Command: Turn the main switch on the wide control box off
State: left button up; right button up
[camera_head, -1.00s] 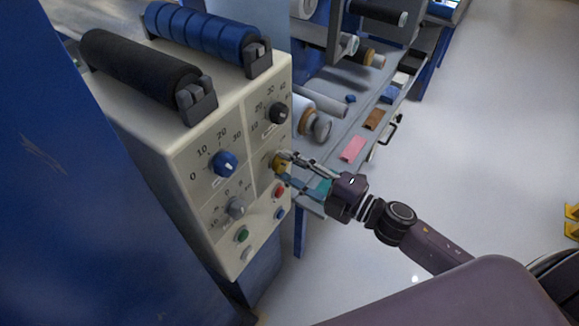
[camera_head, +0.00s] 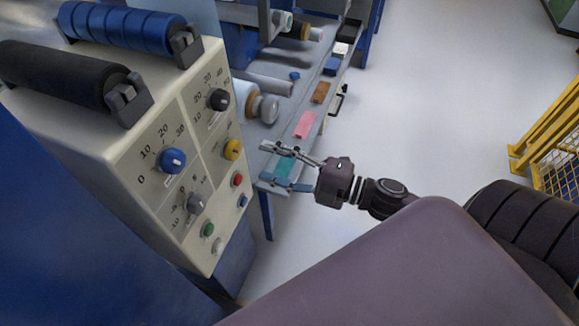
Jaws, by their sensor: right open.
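The wide control box (camera_head: 128,170) is a cream cabinet at the left. Its front panel carries a blue dial knob (camera_head: 172,160), a black dial knob (camera_head: 219,99), a grey dial knob (camera_head: 195,203) and a yellow knob (camera_head: 232,149). Red, blue, green and white buttons sit lower on the panel. Which control is the main switch carries no readable label. My right gripper (camera_head: 271,165) is open and empty, to the right of the yellow knob and apart from it, its fingers pointing left toward the panel. My left gripper is not in view.
A black roller (camera_head: 62,72) and a blue roller (camera_head: 122,28) lie on top of the box. Behind the gripper is a grey bench (camera_head: 322,102) with pink, brown and blue pieces. A yellow fence (camera_head: 556,150) stands at the right. The pale floor between is clear.

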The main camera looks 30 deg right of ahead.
jog(key=shift+v, duration=2.35)
